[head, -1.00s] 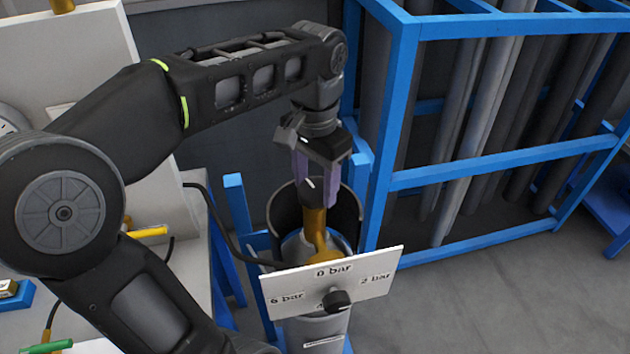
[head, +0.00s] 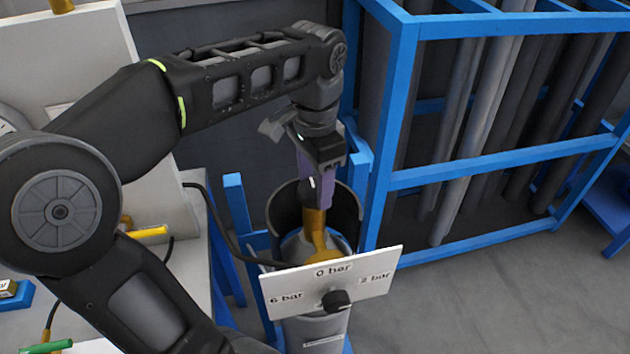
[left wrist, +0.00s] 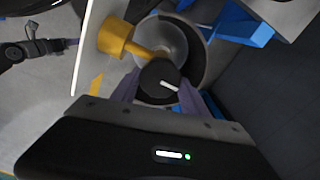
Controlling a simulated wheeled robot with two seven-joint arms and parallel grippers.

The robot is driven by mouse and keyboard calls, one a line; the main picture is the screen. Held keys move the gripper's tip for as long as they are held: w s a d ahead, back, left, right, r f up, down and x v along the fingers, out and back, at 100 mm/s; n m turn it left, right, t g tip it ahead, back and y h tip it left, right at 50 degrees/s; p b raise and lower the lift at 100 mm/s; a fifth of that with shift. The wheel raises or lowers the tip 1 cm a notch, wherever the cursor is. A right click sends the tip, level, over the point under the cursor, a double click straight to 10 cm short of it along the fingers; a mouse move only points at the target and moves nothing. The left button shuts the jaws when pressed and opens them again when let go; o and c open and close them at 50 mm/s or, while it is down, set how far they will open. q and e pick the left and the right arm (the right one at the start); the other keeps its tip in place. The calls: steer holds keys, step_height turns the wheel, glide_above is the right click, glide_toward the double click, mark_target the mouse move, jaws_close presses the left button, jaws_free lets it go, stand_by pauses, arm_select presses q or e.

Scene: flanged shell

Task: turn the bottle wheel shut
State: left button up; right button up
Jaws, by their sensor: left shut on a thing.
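The bottle wheel (left wrist: 159,83) is a dark round knob with a white mark, on top of the brass valve (head: 314,222) of a grey gas bottle (head: 315,332). My left gripper (head: 314,200) points down over the valve. Its purple fingers are shut on the wheel, one on each side in the left wrist view (left wrist: 165,92). In the head view the fingers largely hide the wheel.
A white panel (head: 370,280) with bar markings and a black knob (head: 336,300) stands in front of the bottle. A dark curved holder (head: 345,215) surrounds the bottle's back. A blue rack (head: 480,165) with grey tubes stands right. A black hose (head: 222,228) runs left.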

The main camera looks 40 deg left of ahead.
arm_select(q)
steer(key=o, duration=1.4)
